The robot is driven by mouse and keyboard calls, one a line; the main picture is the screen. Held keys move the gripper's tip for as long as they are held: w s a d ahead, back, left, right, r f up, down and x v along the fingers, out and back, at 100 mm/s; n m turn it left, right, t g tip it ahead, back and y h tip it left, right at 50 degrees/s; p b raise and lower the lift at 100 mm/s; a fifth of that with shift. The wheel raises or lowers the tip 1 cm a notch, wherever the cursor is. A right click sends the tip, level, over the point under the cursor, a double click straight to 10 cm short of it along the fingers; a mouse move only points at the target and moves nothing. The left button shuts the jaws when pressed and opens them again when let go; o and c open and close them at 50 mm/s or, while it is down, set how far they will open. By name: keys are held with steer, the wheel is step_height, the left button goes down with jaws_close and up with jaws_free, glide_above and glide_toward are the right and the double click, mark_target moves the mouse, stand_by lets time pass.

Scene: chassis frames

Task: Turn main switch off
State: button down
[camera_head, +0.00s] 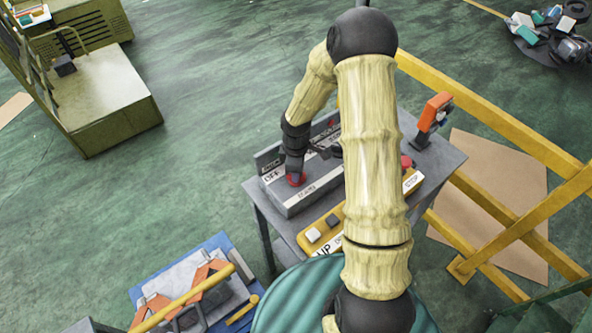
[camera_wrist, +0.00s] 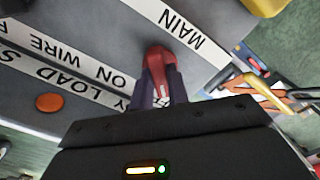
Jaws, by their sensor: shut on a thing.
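The main switch is a red handle (camera_wrist: 158,57) on a grey switch box (camera_head: 311,195), beside a white MAIN label (camera_wrist: 183,29). In the head view its red base (camera_head: 296,180) shows beneath my gripper (camera_head: 295,166). A label reading OFF (camera_head: 273,173) is on the box to its left. My gripper (camera_wrist: 159,76) reaches down from above, with its dark fingers shut on the red handle, one on each side. The fingers and my wrist hide part of the handle. I cannot tell from its angle which setting it is at.
The box stands on a grey table (camera_head: 260,197). A yellow button box (camera_head: 325,230) lies in front of it. An orange device (camera_head: 433,112) stands at the table's right. A yellow railing (camera_head: 510,125) runs behind on the right. An orange round spot (camera_wrist: 49,102) shows in the wrist view.

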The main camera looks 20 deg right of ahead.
steer(key=shift+w+r, duration=0.1)
steer(key=c, duration=1.4)
jaws_free()
steer(key=shift+o, duration=0.2)
step_height(320, 180, up, 17)
steer(key=b, duration=0.2)
steer(key=shift+r, duration=0.15)
steer(key=s+f+m+t, duration=0.1)
steer(key=s+m+t, duration=0.1)
steer(key=s+m, duration=1.1)
steer(key=s, duration=0.2)
steer(key=shift+s+f+m+t+b, duration=0.3)
steer(key=shift+f+b, duration=0.05)
steer(key=shift+f, duration=0.05)
